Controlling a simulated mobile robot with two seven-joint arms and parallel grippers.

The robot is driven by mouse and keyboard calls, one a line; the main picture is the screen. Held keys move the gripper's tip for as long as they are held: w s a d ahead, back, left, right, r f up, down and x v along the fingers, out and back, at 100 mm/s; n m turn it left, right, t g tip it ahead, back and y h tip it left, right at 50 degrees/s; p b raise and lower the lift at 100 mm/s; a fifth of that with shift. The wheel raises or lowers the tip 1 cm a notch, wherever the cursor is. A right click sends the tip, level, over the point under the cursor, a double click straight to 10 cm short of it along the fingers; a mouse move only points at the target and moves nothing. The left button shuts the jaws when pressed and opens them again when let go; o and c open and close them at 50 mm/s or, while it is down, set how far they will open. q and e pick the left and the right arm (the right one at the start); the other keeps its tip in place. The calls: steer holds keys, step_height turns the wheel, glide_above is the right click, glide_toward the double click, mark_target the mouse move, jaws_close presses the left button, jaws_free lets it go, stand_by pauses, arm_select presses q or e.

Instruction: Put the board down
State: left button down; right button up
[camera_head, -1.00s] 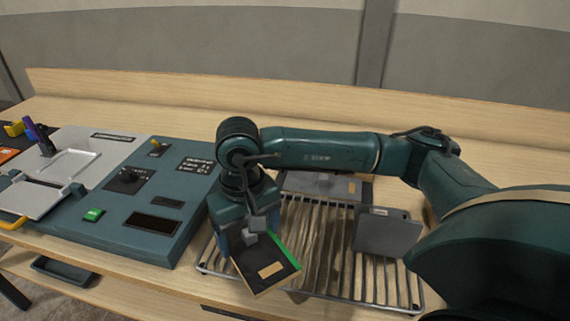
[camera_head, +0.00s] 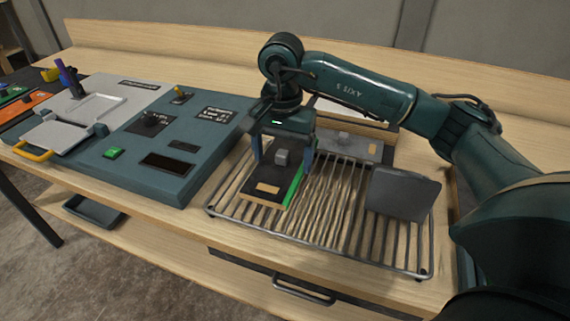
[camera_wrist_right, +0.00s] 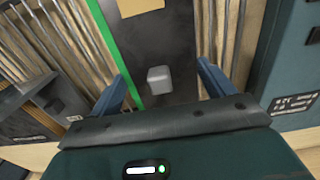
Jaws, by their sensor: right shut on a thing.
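The board (camera_head: 253,191) is dark, with a green strip along one edge, a tan label and a grey block on top. It is over the left part of the wire rack (camera_head: 310,243) and looks nearly level. I cannot tell whether it touches the bars. My right gripper (camera_head: 283,165) is above it, its blue fingers on either side of the board. In the right wrist view the board (camera_wrist_right: 180,50) lies between the two fingers (camera_wrist_right: 165,82), with rack bars on both sides. My left gripper is not in view.
A blue-grey console (camera_head: 135,172) with a green button stands left of the rack. A grey plate (camera_head: 403,194) lies on the rack's right side, and a grey piece (camera_head: 350,147) is at its back. A drawer handle (camera_head: 305,291) is below the table edge.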

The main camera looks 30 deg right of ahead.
mark_target(282, 166)
steer(key=shift+f, duration=1.5)
steer(key=shift+f, duration=0.1)
steer(key=shift+f, duration=0.2)
steer(key=o, duration=1.1)
steer(key=shift+r, duration=0.1)
steer(key=shift+r, duration=0.15)
